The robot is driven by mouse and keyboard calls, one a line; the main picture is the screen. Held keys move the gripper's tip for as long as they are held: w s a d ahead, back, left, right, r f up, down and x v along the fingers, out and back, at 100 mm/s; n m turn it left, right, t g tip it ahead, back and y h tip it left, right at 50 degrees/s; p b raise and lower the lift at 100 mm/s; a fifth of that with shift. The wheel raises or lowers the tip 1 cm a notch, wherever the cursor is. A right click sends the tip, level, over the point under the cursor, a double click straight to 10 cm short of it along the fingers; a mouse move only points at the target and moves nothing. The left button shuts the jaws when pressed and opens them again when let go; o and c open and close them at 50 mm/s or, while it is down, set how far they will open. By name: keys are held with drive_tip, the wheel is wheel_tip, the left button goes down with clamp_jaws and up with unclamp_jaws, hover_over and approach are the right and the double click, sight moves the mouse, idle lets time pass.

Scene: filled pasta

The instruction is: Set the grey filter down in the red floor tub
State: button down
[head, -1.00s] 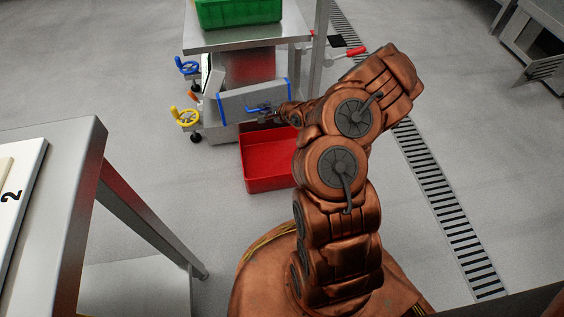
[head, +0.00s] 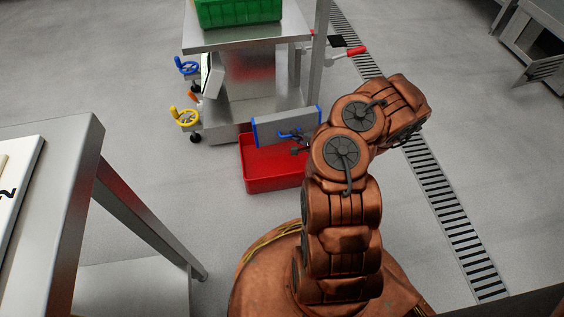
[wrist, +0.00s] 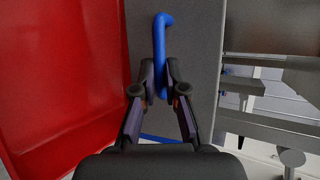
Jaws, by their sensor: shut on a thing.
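The grey filter (head: 270,131) is a flat grey slab with blue end edges and a blue handle (wrist: 162,45). My gripper (wrist: 162,78) is shut on the blue handle in the wrist view. In the head view my gripper (head: 300,143) is at the filter's near face, partly hidden by my arm. The red floor tub (head: 272,183) stands on the floor. The filter appears over the tub's far part in the head view; I cannot tell whether they touch. In the wrist view the tub (wrist: 60,70) fills the left side, beside the filter.
A steel table (head: 85,150) is at left. Floor left of the tub is clear.

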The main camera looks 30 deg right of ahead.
drive_tip(key=a+f+n+y+b, duration=0.1)
drive_tip(key=f, duration=0.1)
drive_tip(key=s+f+n+y+b, duration=0.1)
drive_tip(key=f+b, duration=0.1)
drive_tip(key=f, duration=0.1)
drive_tip(key=a+f+n+y+b, duration=0.1)
drive_tip(key=f+n+y+b, duration=0.1)
drive_tip(key=f, duration=0.1)
drive_tip(key=shift+s+a+t, duration=0.3)
drive_tip(key=shift+s+a, duration=0.05)
drive_tip(key=shift+s, duration=0.05)
idle(0.6)
drive_tip(key=shift+f, duration=0.6)
